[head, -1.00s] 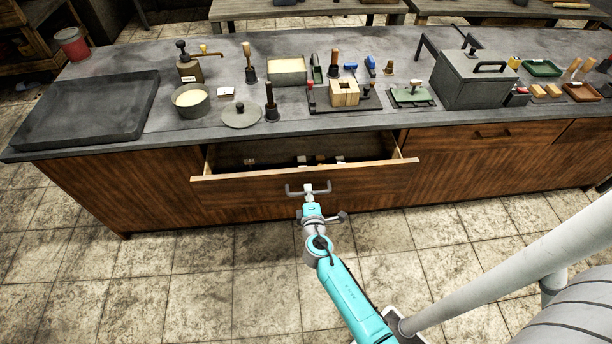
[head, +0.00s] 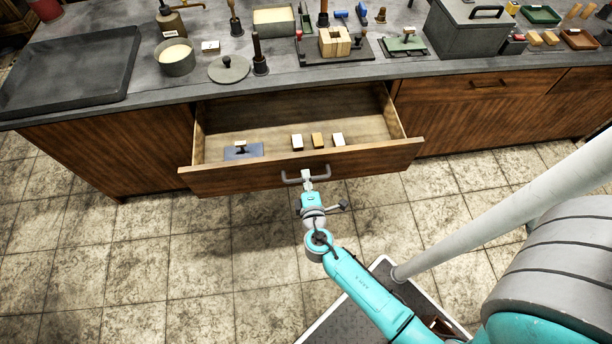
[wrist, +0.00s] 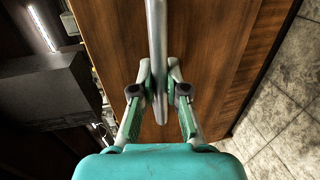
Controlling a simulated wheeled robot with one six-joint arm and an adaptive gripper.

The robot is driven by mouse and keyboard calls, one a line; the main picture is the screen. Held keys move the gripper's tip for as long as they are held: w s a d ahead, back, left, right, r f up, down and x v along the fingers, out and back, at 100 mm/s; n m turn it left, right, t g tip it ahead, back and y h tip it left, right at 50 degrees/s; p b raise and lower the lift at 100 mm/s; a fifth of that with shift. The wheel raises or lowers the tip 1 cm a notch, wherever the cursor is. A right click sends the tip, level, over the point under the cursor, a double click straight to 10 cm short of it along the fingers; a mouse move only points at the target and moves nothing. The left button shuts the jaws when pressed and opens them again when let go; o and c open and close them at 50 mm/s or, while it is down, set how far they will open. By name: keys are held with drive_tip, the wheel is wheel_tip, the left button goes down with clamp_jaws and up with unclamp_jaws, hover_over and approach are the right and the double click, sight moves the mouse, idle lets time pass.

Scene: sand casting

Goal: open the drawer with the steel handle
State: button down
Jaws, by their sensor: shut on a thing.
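The drawer (head: 247,180) with the steel handle (head: 291,180) stands well out from the workbench in the head view. Its inside shows, with a dark blue piece (head: 243,152) at the left and three small blocks (head: 318,140) near the middle. My gripper (head: 307,176) is at the handle in front of the drawer. In the wrist view the handle (wrist: 156,40) runs between the two fingers of my gripper (wrist: 159,80), which are shut on it. The wooden drawer front (wrist: 215,45) lies just behind the handle.
The grey bench top (head: 205,90) holds a large dark tray (head: 70,70), a pot (head: 176,62), a wooden core box (head: 334,42) and a grey lidded box (head: 470,35). Another closed drawer (head: 480,84) is at the right. Tiled floor (head: 220,270) in front is clear.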

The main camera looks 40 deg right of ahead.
drive_tip(key=c, duration=1.2)
unclamp_jaws()
drive_tip(key=shift+s, duration=0.1)
drive_tip(key=v, duration=1.1)
drive_tip(key=shift+s+a+r, duration=0.1)
drive_tip(key=shift+s+a, duration=0.2)
